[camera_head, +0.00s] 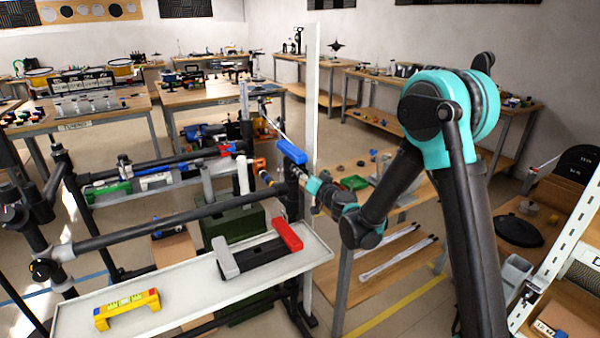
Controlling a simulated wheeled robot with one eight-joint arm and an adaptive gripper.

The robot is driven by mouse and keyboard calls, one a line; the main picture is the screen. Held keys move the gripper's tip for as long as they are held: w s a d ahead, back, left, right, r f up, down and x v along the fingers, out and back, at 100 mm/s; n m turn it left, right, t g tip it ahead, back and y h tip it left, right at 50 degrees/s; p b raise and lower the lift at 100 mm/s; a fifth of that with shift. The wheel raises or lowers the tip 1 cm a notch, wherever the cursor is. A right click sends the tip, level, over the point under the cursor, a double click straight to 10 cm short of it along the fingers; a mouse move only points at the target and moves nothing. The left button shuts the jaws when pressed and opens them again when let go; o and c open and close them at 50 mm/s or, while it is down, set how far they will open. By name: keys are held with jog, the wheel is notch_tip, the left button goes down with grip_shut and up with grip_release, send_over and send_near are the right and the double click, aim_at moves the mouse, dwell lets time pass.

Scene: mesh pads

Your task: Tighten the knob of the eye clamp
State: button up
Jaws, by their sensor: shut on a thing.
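My gripper (299,177) is at the end of my teal and black arm, at the right upright of the dark pipe frame (150,217). It is shut at a small dark clamp on that upright. The fingertips and the knob are tiny here; the knob between them is mostly hidden, and I cannot tell how far it is turned. A blue block-shaped part (292,152) sits just above and left of the fingers.
A pale shelf (200,300) in front bears a black bar with a grey and a red end (258,251) and a yellow level (127,309). A pale vertical post (312,100) stands close behind my gripper. Wooden workbenches (215,95) with tools fill the back.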

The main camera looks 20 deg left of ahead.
jog(key=shift+d+m, duration=0.1)
jog(key=shift+m, duration=0.6)
jog(key=o, duration=1.2)
jog(key=shift+d, duration=0.15)
jog(key=shift+s+d, duration=0.15)
jog(key=shift+s, duration=0.15)
jog(key=v, duration=1.1)
jog(key=shift+s+d, duration=0.3)
